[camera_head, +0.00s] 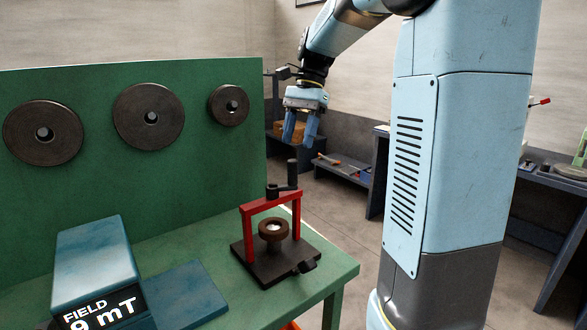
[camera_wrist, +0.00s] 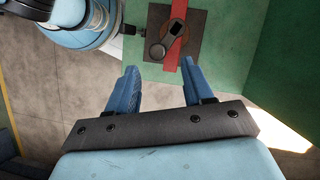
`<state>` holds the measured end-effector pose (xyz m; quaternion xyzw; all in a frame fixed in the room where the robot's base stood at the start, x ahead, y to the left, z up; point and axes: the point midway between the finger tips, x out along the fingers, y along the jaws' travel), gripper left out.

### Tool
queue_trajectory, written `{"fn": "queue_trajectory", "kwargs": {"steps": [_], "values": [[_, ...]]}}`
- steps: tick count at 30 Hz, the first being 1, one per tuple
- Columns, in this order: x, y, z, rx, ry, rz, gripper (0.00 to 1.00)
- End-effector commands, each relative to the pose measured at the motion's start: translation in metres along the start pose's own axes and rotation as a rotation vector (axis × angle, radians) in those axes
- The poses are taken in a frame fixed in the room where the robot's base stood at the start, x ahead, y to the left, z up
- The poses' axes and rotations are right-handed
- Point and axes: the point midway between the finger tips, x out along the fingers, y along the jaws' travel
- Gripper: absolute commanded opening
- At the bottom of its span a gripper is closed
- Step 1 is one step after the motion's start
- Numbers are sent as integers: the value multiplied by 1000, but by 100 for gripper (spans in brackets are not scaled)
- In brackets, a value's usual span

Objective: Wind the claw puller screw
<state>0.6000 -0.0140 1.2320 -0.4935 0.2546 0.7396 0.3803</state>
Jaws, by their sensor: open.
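The claw puller has a red frame (camera_head: 270,203) standing upright on a dark base plate (camera_head: 272,272) on the green bench. On top of the frame is a dark crank (camera_head: 283,188) with an upright handle (camera_head: 293,172) at its right end. A brown ring-shaped part (camera_head: 273,230) sits inside the frame, under the crossbar. My gripper (camera_head: 299,137) is open and empty, pointing down, and appears above the handle, apart from it. In the wrist view the crank (camera_wrist: 166,42) and red crossbar (camera_wrist: 178,48) lie beyond the fingertips (camera_wrist: 159,68).
A blue meter box (camera_head: 95,262) reading "FIELD 9 mT" stands on the green bench (camera_head: 335,268) at the left, with a flat blue plate (camera_head: 185,292) beside it. A green back panel (camera_head: 200,180) carries three dark discs. Shelves with tools (camera_head: 345,168) stand behind. Open floor lies right of the bench.

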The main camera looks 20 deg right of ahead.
Motion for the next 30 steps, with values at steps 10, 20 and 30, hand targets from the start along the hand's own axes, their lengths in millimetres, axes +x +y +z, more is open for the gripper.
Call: {"fn": "queue_trajectory", "kwargs": {"steps": [10,20,30], "values": [[60,-1,3,-6,-1,4,51],[86,-1,2,-6,-1,2,51],[86,-1,2,-6,0,2,45]]}}
